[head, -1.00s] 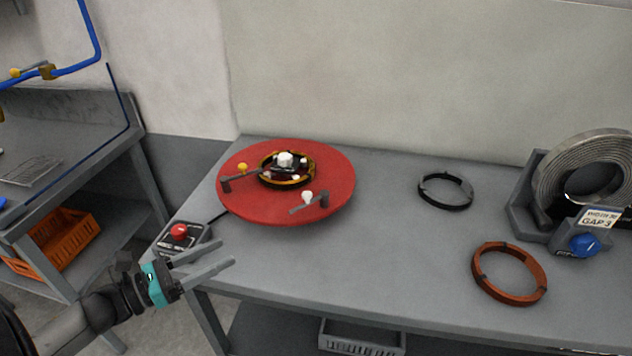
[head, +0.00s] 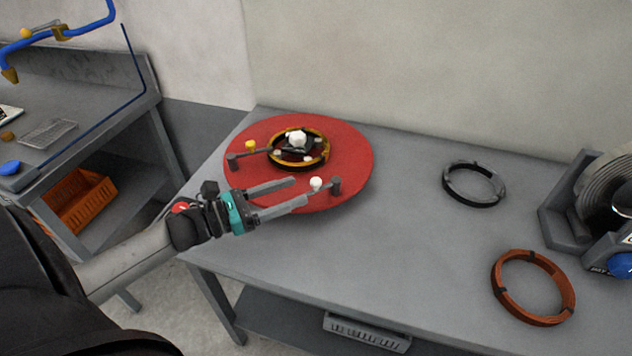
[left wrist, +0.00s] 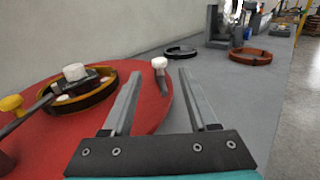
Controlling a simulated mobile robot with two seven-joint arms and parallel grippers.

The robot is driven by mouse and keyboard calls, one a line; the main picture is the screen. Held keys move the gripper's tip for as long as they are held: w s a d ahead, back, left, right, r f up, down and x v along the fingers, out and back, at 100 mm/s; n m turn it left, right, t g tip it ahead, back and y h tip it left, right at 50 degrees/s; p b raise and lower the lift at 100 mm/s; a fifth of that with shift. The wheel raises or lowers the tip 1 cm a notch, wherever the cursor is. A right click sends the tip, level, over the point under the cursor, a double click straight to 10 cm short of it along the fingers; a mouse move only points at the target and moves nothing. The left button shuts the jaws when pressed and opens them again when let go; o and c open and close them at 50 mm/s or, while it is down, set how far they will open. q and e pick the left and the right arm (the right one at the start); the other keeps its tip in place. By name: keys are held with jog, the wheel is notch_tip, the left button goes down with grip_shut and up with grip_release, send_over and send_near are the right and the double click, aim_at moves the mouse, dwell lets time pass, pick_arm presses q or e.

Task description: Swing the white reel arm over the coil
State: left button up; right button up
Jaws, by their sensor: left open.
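The white reel arm, with its white knob (head: 316,184), stands on a dark post at the front right rim of the red reel (head: 350,150). It lies clear of the coil. The coil (head: 326,152) sits around the white-topped hub (head: 297,139). A yellow-knobbed arm (head: 251,145) reaches from the left rim to the coil's edge. My left gripper (head: 301,191) is open and empty at the reel's front edge, fingers pointing at the white knob. In the left wrist view the knob (left wrist: 160,62) shows between the fingertips, apparently just beyond them. My right gripper is not in view.
A black ring (head: 474,185) and a copper ring (head: 533,288) lie on the bench to the right. A grey stand (head: 560,210) with a coiled strip is at the right edge. A red button (head: 181,207) sits beside my left wrist. The bench middle is clear.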

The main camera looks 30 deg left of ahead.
aim_at(316, 180)
pick_arm(q)
jog(key=shift+x, duration=3.15)
grip_shut()
